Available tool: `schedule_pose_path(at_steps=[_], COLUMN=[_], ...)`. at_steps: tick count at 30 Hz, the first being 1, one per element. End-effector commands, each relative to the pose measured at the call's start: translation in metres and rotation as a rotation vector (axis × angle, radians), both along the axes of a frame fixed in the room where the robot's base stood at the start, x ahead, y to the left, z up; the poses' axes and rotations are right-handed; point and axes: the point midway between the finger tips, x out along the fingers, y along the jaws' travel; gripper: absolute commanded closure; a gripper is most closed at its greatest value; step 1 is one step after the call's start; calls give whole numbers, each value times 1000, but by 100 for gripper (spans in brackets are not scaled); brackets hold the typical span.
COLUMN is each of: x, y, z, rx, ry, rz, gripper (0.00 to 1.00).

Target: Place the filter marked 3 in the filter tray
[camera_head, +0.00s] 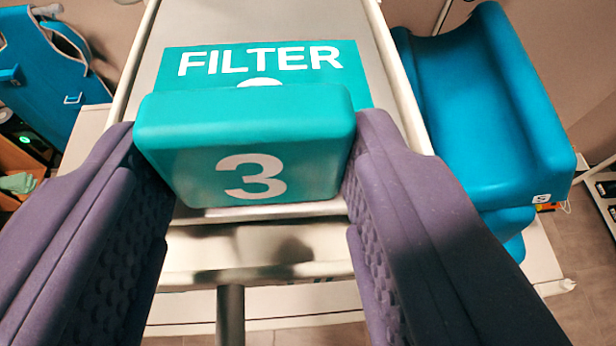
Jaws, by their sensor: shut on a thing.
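The teal filter block marked 3 (250,150) is between the two purple fingers of my gripper (252,165), which are shut on its left and right sides. The white 3 faces me. Behind and under it is the filter tray (215,22), a pale metal surface with raised rails. A flat teal label reading FILTER (260,62) lies on the tray, partly hidden by the block. The block is over the tray's near end. I cannot tell whether its underside touches the tray.
A blue padded, curved piece (490,110) stands close to the right of the tray. At the left are a blue panel (45,75) and an orange-brown shelf with a green cloth (18,183). Floor shows at lower right.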

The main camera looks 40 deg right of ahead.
Motion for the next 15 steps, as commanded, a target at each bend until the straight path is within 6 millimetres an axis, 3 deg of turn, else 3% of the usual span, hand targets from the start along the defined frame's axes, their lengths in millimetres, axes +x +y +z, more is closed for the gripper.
schedule_pose_path(at_steps=[4, 15], x=[0, 0], y=[0, 0], z=[-14, -19], rx=[0, -2], ry=[-2, -3], rz=[-2, -1], gripper=[83, 83])
